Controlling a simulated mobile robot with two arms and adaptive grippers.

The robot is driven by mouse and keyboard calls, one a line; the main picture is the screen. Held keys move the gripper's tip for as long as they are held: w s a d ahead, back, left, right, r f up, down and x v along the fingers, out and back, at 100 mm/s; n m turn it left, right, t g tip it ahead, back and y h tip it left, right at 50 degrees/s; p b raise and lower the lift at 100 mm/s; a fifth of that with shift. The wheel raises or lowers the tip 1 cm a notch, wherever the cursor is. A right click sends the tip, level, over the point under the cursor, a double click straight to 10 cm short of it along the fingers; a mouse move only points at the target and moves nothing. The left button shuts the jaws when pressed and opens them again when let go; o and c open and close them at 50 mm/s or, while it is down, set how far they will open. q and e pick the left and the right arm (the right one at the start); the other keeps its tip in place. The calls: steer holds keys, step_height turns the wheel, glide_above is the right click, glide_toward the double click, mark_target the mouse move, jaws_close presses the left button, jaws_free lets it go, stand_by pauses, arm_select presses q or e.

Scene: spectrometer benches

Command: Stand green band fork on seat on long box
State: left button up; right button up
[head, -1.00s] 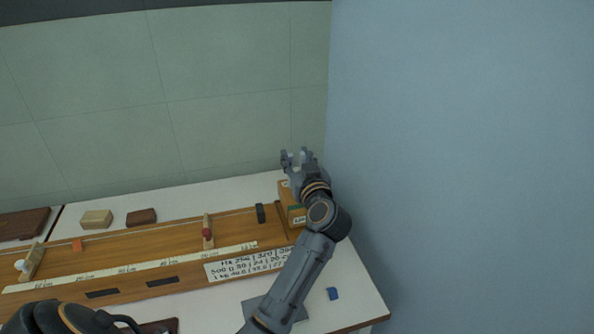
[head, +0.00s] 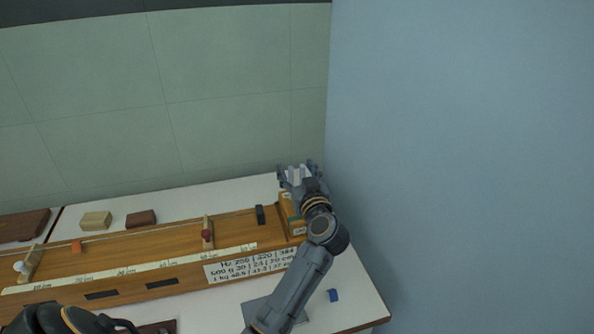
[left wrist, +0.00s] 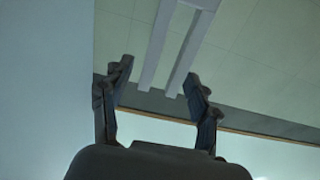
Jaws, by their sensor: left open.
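My left gripper (head: 296,170) is open above the far right end of the bench. A pale grey two-pronged fork (left wrist: 172,50) shows just beyond and between its spread fingers in the left wrist view; I cannot tell if they touch it. Its pale prongs also show between the fingers in the head view (head: 298,178). No green band is visible on the fork. A wooden box (head: 288,215) with a small green mark and label stands below the gripper, partly hidden by it. I cannot make out a seat on it. My right gripper is not in view.
A long wooden string instrument (head: 190,262) with a scale and a white card (head: 240,264) lies along the white bench. Two small blocks (head: 96,221) (head: 141,218) lie behind it. A blue piece (head: 333,295) lies front right. A blue wall (head: 460,150) rises at right.

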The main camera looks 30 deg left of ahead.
arm_select(q)
steer(key=shift+r, duration=0.1)
steer(key=shift+s+d, duration=0.1)
steer(key=shift+d, duration=0.05)
steer(key=v, duration=1.1)
steer(key=shift+s+d, duration=0.2)
steer(key=shift+s, duration=0.05)
steer(key=shift+r, duration=0.15)
